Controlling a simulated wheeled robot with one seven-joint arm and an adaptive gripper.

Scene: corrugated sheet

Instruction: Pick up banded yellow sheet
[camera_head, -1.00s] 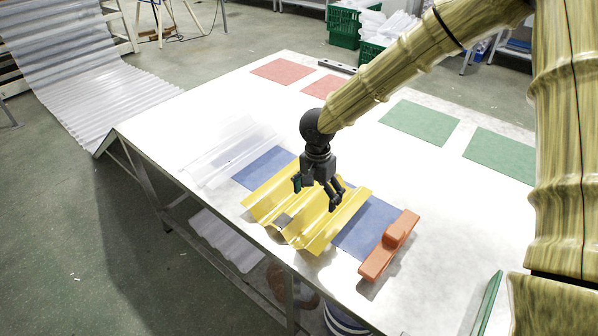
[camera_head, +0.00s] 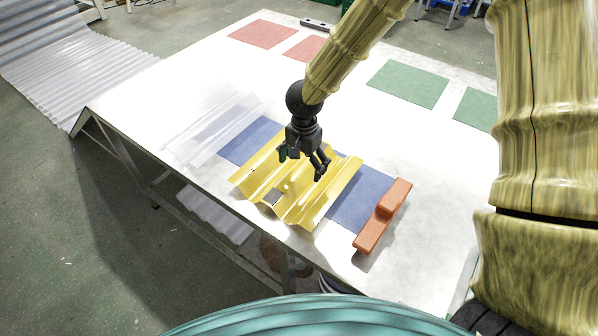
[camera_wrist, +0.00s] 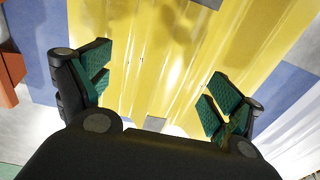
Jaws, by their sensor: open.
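The banded yellow sheet (camera_head: 334,190) is corrugated and lies partly over blue mats on the white table in the head view. A grey patch (camera_head: 272,196) shows near its front edge, perhaps the band. The sheet (camera_wrist: 180,50) fills most of the wrist view, with small dark marks on it. My gripper (camera_head: 302,165) is open and empty above the sheet, fingers pointing down. In the wrist view its green-padded fingertips (camera_wrist: 155,90) stand wide apart over the sheet. I cannot tell whether they touch it.
An orange block tool (camera_head: 382,217) lies right of the sheet. A clear corrugated sheet (camera_head: 212,130) lies to its left. Blue mats (camera_head: 360,205) lie under it. Red mats (camera_head: 262,34) and green mats (camera_head: 408,84) lie flat behind. The table's front edge is close to the sheet.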

